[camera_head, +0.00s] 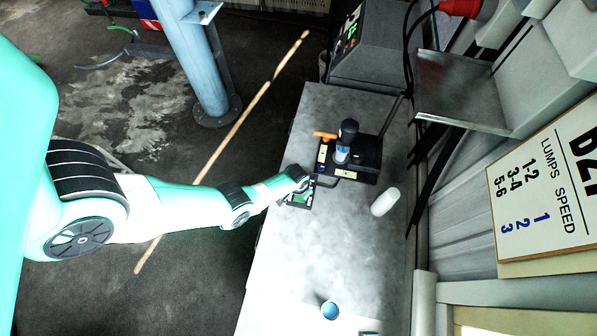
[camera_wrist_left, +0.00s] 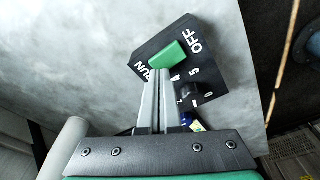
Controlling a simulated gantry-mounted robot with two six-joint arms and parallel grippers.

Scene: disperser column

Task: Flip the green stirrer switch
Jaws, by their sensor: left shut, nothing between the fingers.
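The green stirrer switch (camera_wrist_left: 167,55) is a green rocker on a black control box (camera_wrist_left: 216,58), between the white words RUN and OFF. In the wrist view OFF is at its right end and RUN at its lower left. Which way it is tipped I cannot tell. My left gripper (camera_wrist_left: 158,74) is shut and empty, its fingertips at the lower edge of the switch; I cannot tell whether they touch it. In the head view my left gripper (camera_head: 303,190) is over the box (camera_head: 297,200) and hides part of it. My right gripper is not in view.
A black dial knob (camera_wrist_left: 190,90) with numbers is beside the fingers. A black stirrer stand (camera_head: 367,153) with an orange handle (camera_head: 325,135) stands just behind the box. A white cylinder (camera_head: 385,201) and a blue-topped cup (camera_head: 330,310) are on the grey bench (camera_head: 300,265).

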